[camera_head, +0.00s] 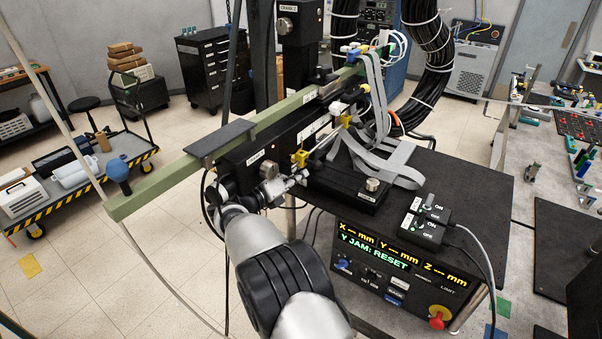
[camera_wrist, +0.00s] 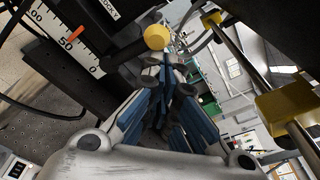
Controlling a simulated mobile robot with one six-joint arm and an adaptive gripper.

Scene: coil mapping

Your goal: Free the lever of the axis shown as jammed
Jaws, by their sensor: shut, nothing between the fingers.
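The control panel's display (camera_head: 372,250) reads "Y JAM: RESET", with dashes for X, Y and Z. In the wrist view a yellow ball knob (camera_wrist: 157,37) sits just beyond my fingertips, near a black part with a label that seems to read "LOCK Y" (camera_wrist: 110,8). My gripper (camera_wrist: 168,66) is shut and empty, with its fingertips close to the knob; I cannot tell whether they touch. In the head view my gripper (camera_head: 292,181) is small, beside the black stage below the green beam (camera_head: 200,140). The lever is hard to make out there.
A scale with a red pointer (camera_wrist: 75,34) is left of the knob, and a rod with a yellow block (camera_wrist: 283,103) is at right. Grey ribbon cables (camera_head: 375,165) hang behind the stage. A switch box (camera_head: 425,222) and red stop button (camera_head: 438,318) are right.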

